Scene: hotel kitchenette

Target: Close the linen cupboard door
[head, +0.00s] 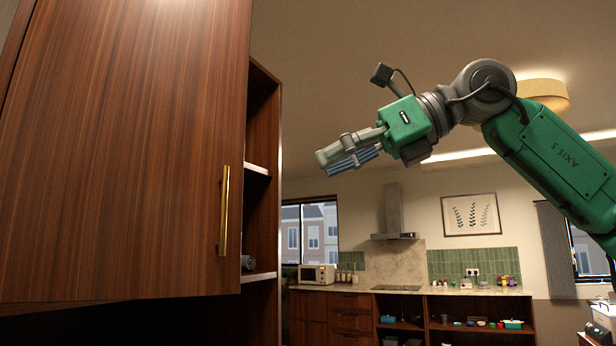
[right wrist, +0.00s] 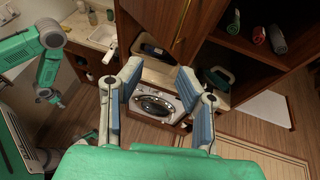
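The linen cupboard door (head: 125,150) is a large brown wood panel with a vertical brass handle (head: 224,211), filling the left of the head view. It stands open, with the cupboard's shelves (head: 258,169) showing beyond its right edge. The handle also shows at the top of the right wrist view (right wrist: 182,20). My right gripper (head: 330,162) is raised to the right of the door, apart from it. In the right wrist view its fingers (right wrist: 160,75) are spread with nothing between them. My left gripper (right wrist: 50,97) shows small at the left there; its finger state is unclear.
Rolled towels (right wrist: 260,35) lie in the cupboard. A white appliance with a round dark door (right wrist: 155,105) shows below the fingers, and a sink (right wrist: 104,36) at upper left. A kitchen counter (head: 410,290) with a microwave (head: 318,274) stands far back.

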